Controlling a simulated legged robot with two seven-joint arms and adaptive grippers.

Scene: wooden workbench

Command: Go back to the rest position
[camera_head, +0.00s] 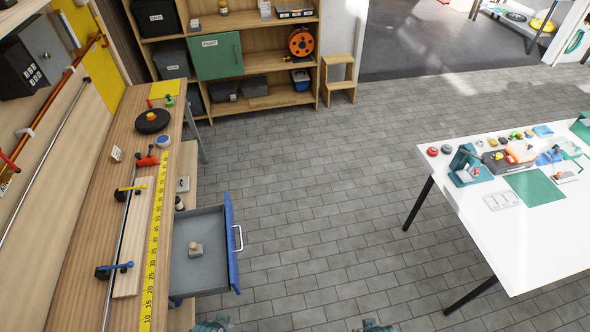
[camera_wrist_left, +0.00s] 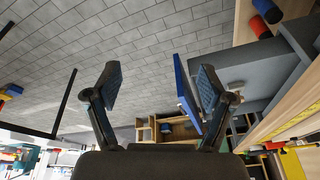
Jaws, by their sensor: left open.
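My left gripper (camera_wrist_left: 160,88) is open, with its two dark fingers wide apart and nothing between them but the floor behind. In the head view only small grey-green parts of my arms show at the bottom edge, one at the left (camera_head: 210,326) and one at the right (camera_head: 372,326). The right one shows too little to tell its jaws. Both are over the floor, apart from the bench.
The wooden workbench (camera_head: 88,240) runs along the left. Its drawer (camera_head: 185,275) stands open with a blue front and a small wooden-topped object (camera_head: 195,248) inside. A white table (camera_head: 520,240) with several items is at right. The tiled floor between is clear; shelves (camera_head: 270,65) stand behind.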

